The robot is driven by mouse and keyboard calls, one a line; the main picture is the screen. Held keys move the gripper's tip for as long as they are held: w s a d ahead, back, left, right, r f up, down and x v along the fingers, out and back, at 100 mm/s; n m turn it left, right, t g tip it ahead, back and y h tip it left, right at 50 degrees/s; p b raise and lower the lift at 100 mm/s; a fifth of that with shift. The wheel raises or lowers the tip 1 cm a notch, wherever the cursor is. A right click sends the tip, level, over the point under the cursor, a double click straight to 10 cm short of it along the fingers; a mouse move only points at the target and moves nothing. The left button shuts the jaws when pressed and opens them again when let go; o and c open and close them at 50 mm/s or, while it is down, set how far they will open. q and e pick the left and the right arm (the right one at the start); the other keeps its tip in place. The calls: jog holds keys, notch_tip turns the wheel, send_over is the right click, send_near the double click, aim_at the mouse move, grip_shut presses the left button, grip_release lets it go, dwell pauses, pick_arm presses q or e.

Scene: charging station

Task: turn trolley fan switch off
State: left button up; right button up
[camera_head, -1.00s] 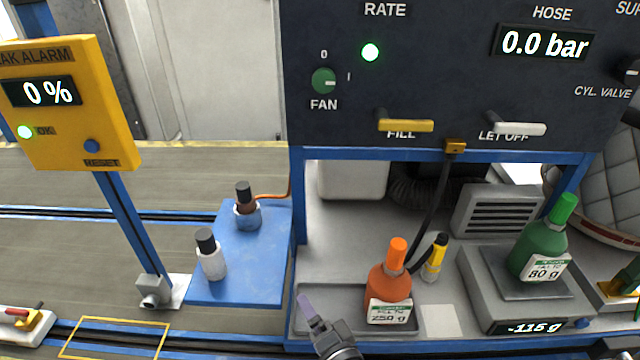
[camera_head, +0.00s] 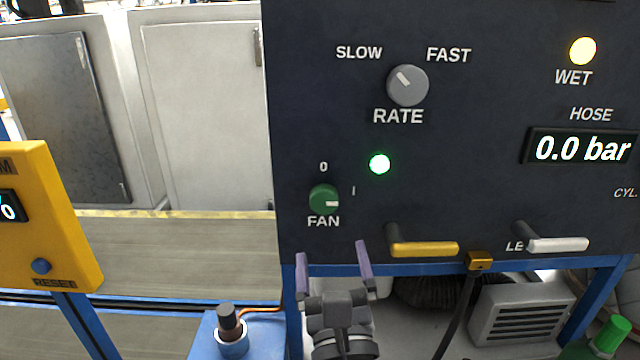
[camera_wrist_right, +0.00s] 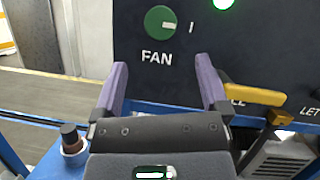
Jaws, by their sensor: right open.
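The green fan switch (camera_head: 324,199) is a round knob on the dark panel, with "0" above it and "I" to its right. Its pale pointer mark points right, toward "I". A green lamp (camera_head: 380,164) glows at its upper right. My right gripper (camera_head: 334,268) is open and empty, its two purple fingers pointing up just below the FAN label in the head view. In the right wrist view the knob (camera_wrist_right: 161,21) shows above and between the open fingers (camera_wrist_right: 161,88), apart from them. My left gripper is not in view.
A white let-off lever (camera_head: 556,243) is further right. The grey rate knob (camera_head: 407,85) is above. A yellow alarm box (camera_head: 45,225) stands at the left. A dark-capped bottle (camera_head: 229,325) stands below left.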

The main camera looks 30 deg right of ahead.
aim_at(325, 204)
jog(key=p+x, duration=0.1)
jog(key=x, duration=0.7)
jog(key=shift+w+d+r+p, duration=0.1)
jog(key=shift+w+r+p, duration=0.2)
jog(key=shift+p, duration=0.1)
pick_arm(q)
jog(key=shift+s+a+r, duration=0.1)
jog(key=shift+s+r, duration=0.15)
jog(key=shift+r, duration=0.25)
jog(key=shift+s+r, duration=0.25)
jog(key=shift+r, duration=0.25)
pick_arm(e)
jog(key=shift+w+d, duration=0.15)
jog(key=shift+w, duration=0.1)
